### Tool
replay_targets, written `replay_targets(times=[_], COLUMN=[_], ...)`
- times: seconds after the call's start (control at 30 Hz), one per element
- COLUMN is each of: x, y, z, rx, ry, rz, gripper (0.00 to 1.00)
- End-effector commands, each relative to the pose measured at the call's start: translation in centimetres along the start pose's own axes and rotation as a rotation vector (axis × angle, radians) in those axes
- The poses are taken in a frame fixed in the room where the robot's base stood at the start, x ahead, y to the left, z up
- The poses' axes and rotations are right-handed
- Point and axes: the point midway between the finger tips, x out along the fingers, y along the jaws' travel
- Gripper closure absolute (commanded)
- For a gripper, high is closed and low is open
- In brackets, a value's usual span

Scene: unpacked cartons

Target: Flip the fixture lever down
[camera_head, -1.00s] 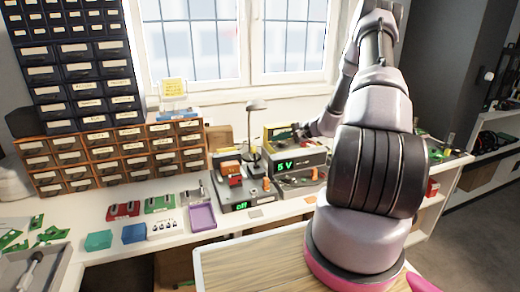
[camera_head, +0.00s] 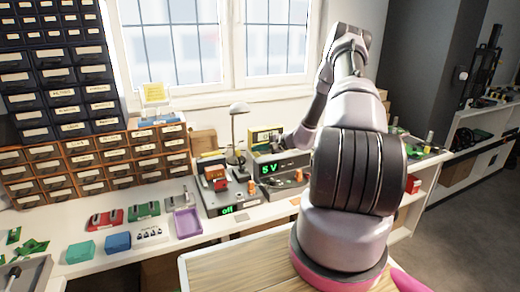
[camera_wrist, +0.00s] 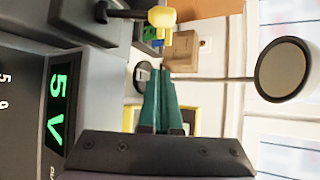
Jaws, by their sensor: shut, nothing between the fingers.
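The fixture (camera_head: 215,178) is a grey box with a lit "off" display and a red-orange block on top, left of the "5 V" unit. An upright orange-tipped part (camera_head: 251,187) at its right side looks like the lever, though I cannot be sure. In the wrist view, a yellow knob (camera_wrist: 162,17) beside a dark rod shows at the top; it may be the same handle. My gripper (camera_wrist: 161,76) has its teal fingers together with nothing between them, apart from the knob. In the head view, my arm's end is over the "5 V" unit; its fingertips are unclear.
The "5 V" unit (camera_head: 280,166) stands close beside my gripper. A desk lamp (camera_head: 238,109) rises behind, its head also large in the wrist view (camera_wrist: 287,68). A purple tray (camera_head: 187,222) and small boxes lie left. Drawers (camera_head: 95,165) line the back.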

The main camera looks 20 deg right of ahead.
Motion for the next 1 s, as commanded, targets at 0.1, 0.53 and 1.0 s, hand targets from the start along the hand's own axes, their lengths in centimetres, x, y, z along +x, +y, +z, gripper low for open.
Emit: replay_targets(times=[0.1, 0.53, 1.0], x=[2.7, 4.6, 4.3], y=[0.1, 0.0, 0.0], z=[0.1, 3.1, 3.8], rx=[0.001, 0.001, 0.0], ry=[-0.003, -0.001, 0.0], rz=[-0.001, 0.0, -0.001], gripper=[1.0, 1.0, 1.0])
